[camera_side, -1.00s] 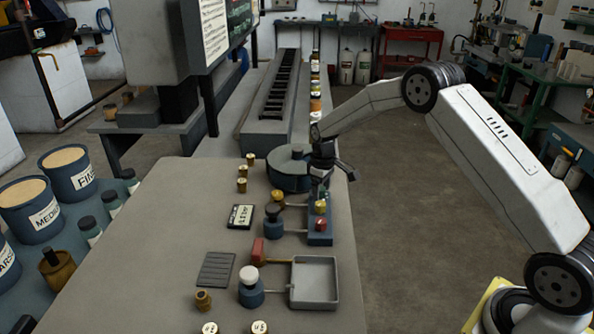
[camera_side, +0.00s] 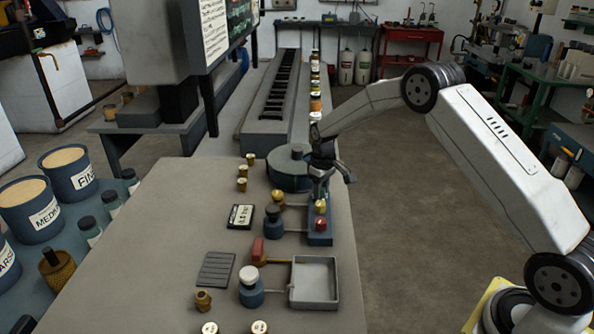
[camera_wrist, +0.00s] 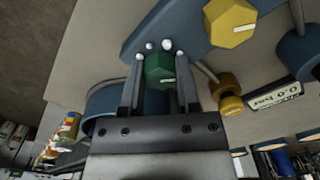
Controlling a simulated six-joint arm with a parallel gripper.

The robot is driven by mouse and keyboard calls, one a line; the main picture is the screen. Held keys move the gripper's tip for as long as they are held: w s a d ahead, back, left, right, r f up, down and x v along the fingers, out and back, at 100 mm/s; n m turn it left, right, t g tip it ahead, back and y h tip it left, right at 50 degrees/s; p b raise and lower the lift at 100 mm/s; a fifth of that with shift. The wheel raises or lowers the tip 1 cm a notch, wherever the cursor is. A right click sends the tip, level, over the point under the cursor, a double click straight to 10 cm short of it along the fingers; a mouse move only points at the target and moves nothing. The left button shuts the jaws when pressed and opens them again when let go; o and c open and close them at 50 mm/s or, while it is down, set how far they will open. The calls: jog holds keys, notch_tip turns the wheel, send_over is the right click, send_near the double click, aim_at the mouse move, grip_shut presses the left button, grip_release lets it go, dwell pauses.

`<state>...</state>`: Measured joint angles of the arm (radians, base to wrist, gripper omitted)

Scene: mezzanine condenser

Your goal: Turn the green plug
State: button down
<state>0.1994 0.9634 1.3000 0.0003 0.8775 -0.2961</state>
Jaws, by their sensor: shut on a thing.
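The green plug (camera_wrist: 158,68) is a faceted knob with a white mark. It sits at the end of the blue block (camera_wrist: 190,22), beside a yellow plug (camera_wrist: 230,20). My gripper (camera_wrist: 166,78) has one finger on each side of the green plug and is shut on it. In the side view my gripper (camera_side: 319,190) points down at the far end of the blue block (camera_side: 318,240), and its fingers mostly hide the green plug. The yellow plug (camera_side: 320,207) and a red plug (camera_side: 320,224) stand nearer on the block.
A round blue-grey vessel (camera_side: 287,170) stands close behind and left of my gripper. A small display (camera_side: 241,216) and a dark-topped valve (camera_side: 272,220) are left of the block. A grey tray (camera_side: 315,283) lies in front. The bench's left part is mostly clear.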

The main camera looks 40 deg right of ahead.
jog(key=m, duration=0.5)
jog(key=shift+a, duration=0.1)
jog(key=m, duration=0.5)
jog(key=shift+a, duration=0.1)
dwell(0.4)
jog(key=shift+c, duration=1.6)
grip_release()
jog(key=shift+r, duration=0.15)
jog(key=shift+r, duration=3.8)
